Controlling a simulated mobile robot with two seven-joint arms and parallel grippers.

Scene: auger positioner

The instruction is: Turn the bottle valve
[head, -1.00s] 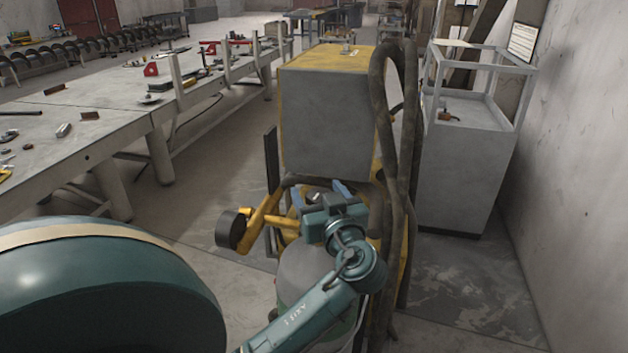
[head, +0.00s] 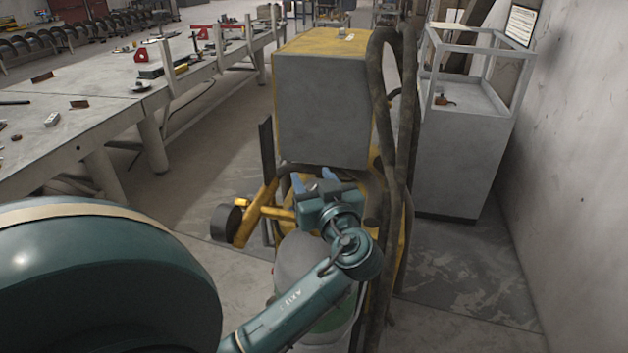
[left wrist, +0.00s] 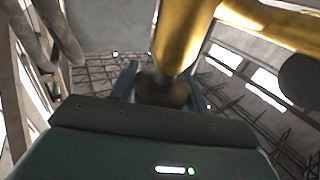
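The bottle (head: 297,257) is a grey and green cylinder standing low at the front of a yellow and grey machine. Its top is largely hidden behind my left gripper (head: 319,184). The gripper is at the bottle top, under the grey box, with its two blue fingers apart. In the left wrist view, the fingers (left wrist: 160,82) stand on either side of a dark round knob (left wrist: 163,91), which appears to be the valve. The knob sits below a yellow pipe (left wrist: 183,35). I cannot tell whether the fingers press on it. My right gripper is out of view.
The machine's grey box (head: 322,105) overhangs the gripper. Dark hoses (head: 395,150) hang close on its right. A yellow arm with a dark round end (head: 226,222) projects left. A long workbench (head: 60,150) stands left, a grey cabinet (head: 458,155) right.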

